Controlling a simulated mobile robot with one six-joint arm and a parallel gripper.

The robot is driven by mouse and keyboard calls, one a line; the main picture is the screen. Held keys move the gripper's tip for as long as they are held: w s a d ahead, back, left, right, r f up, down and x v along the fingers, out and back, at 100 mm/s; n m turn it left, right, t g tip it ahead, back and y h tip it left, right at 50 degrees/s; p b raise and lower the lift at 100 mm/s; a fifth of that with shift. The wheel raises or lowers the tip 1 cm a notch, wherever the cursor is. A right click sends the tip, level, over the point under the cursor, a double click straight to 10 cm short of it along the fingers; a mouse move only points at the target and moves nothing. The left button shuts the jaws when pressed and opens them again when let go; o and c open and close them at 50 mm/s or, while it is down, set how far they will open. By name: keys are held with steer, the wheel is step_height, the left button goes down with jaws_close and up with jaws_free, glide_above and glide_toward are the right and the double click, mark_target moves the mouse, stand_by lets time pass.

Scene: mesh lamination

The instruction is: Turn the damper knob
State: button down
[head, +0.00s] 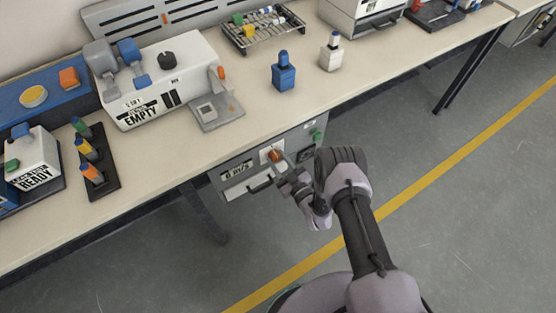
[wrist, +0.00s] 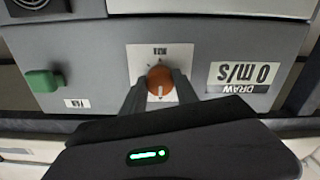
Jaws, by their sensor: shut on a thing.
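The damper knob (wrist: 159,82) is a round orange knob with a pale pointer line, on a white dial plate (wrist: 172,54) on a grey panel. In the wrist view my gripper (wrist: 158,90) has its two dark fingers on either side of the knob, shut on it. The pointer line runs toward the gripper in that view. In the head view the knob (head: 274,155) shows orange on the panel under the bench front, with my gripper (head: 281,165) at it. A label beside the dial (wrist: 243,76) reads "DRAW 0 m/s".
A green switch (wrist: 43,81) labelled "FAN" sits on the same panel. A drawer handle (head: 260,185) is below the dial. On the bench above stand a blue bottle (head: 284,76), a white bottle (head: 331,55) and a white machine marked "EMPTY" (head: 195,50). The floor in front is clear.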

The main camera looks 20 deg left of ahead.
steer(key=shift+m, duration=0.3)
steer(key=m+p, duration=0.1)
steer(key=m, duration=0.1)
steer(key=shift+r+m+p, duration=0.1)
steer(key=shift+m+p, duration=0.2)
steer(key=shift+m, duration=0.1)
steer(key=m+p, duration=0.2)
steer(key=m, duration=0.3)
steer(key=m+p, duration=0.1)
steer(key=m, duration=0.4)
steer(key=shift+p, duration=0.3)
steer(key=shift+m+p, duration=0.6)
steer(key=shift+m, duration=1.5)
steer(key=shift+s, duration=0.1)
steer(key=c, duration=0.9)
jaws_free()
steer(key=shift+c, duration=0.2)
